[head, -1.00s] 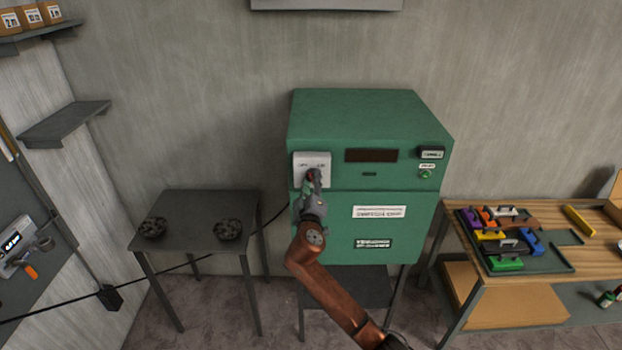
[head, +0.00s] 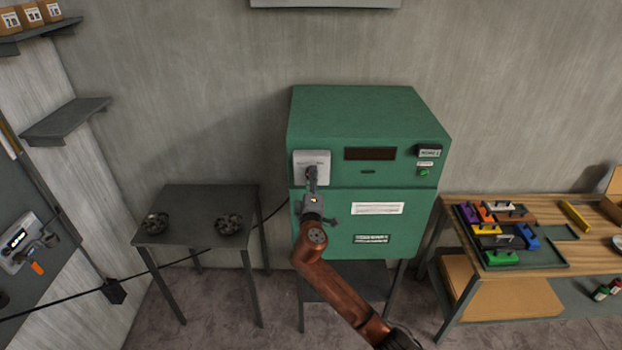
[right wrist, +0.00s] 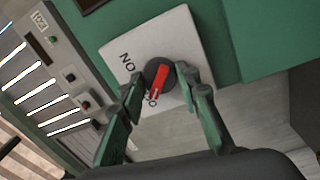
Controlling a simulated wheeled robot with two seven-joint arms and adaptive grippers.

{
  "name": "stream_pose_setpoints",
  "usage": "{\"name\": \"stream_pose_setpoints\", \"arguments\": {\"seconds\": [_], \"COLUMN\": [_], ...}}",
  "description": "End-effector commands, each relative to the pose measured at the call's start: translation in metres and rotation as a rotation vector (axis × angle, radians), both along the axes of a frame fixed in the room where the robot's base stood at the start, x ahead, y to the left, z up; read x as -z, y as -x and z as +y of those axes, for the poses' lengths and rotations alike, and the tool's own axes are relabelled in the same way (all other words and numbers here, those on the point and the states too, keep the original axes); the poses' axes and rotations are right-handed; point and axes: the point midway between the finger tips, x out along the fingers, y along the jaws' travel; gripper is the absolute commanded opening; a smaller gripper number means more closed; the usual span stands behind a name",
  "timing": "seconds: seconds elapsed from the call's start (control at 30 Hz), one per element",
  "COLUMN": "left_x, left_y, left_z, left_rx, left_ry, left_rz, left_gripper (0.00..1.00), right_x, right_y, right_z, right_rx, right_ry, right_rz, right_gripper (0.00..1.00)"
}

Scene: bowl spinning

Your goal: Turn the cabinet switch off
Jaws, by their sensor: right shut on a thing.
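The green cabinet (head: 370,115) stands against the back wall. On its upper left front is a white switch plate (head: 322,157), which also shows in the right wrist view (right wrist: 185,35). The switch is a round black knob with a red bar (right wrist: 160,76). The bar lies at a slant on the plate, between printed marks that are rotated and partly covered. My right gripper (head: 311,172) is at the plate, its fingers on either side of the knob and shut on it. In the head view the gripper hides most of the knob. My left gripper is not in view.
A dark table (head: 190,200) with two black round parts stands to the left. A wooden bench (head: 520,295) with a tray of coloured blocks stands to the right. A black cable (head: 215,248) runs behind the dark table to the cabinet.

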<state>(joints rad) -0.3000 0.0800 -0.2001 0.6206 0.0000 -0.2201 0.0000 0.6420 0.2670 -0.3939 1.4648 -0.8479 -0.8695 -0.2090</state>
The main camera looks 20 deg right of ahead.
Motion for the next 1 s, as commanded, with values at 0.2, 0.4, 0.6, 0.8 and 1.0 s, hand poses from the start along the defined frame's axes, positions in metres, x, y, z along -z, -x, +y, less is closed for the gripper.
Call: {"name": "stream_pose_setpoints", "arguments": {"seconds": [0.2,0.4,0.6,0.8,1.0], "left_x": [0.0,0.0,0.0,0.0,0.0], "left_y": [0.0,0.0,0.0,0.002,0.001], "left_z": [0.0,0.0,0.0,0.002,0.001], "left_rx": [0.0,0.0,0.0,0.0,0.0], "left_ry": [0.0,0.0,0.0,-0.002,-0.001], "left_rz": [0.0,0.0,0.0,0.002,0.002], "left_gripper": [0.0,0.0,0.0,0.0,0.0], "right_x": [0.001,0.001,0.001,0.001,0.003], "right_y": [0.0,0.0,0.0,0.001,0.019], "right_z": [0.001,0.0,0.0,0.0,0.006], "right_rx": [-0.001,-0.001,0.001,0.001,0.0], "right_ry": [0.004,0.003,0.002,0.001,-0.001], "right_rz": [0.002,0.002,0.002,0.0,0.002], "right_gripper": [0.06,0.39,0.48,0.48,0.48]}}
